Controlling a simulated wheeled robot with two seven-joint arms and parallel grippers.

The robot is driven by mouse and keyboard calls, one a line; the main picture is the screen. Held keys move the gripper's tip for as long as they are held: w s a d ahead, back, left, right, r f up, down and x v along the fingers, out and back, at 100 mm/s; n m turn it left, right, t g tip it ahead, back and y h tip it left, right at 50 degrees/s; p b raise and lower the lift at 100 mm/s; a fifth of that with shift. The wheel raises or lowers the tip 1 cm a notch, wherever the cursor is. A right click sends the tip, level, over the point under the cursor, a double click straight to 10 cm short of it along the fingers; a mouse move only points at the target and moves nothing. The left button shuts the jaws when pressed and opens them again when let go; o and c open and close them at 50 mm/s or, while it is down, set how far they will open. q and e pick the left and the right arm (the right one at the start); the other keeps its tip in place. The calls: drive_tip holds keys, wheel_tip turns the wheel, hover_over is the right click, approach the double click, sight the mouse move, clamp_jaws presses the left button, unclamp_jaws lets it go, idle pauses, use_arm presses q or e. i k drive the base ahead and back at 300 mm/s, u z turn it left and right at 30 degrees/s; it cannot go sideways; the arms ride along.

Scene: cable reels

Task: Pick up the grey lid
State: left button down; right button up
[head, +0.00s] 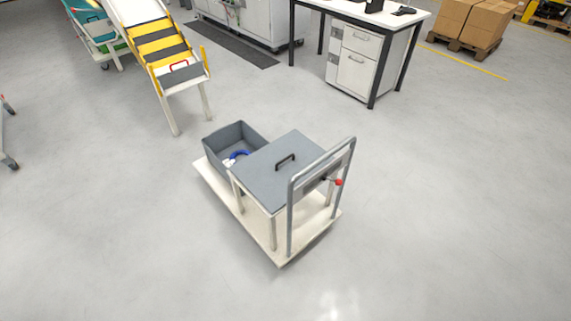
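The grey lid (268,181) is a flat square panel with a black handle (285,161) on top. It lies flat on a white-legged stand on a cart (262,238). Beside it on the same cart is an open grey bin (218,158). A blue ring-shaped item, likely a cable reel (238,155), and something white show inside the bin. Neither of my grippers shows in the head view.
The cart has a grey push handle (290,217) with a red knob (338,182) on the right. A yellow-and-black striped ramp (163,48) stands at the back left. A white desk (391,17) stands at the back right. The floor around the cart is clear.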

sight(266, 173)
drive_tip(key=u, duration=1.85)
drive_tip(key=i, duration=1.55)
drive_tip(key=z, duration=3.55)
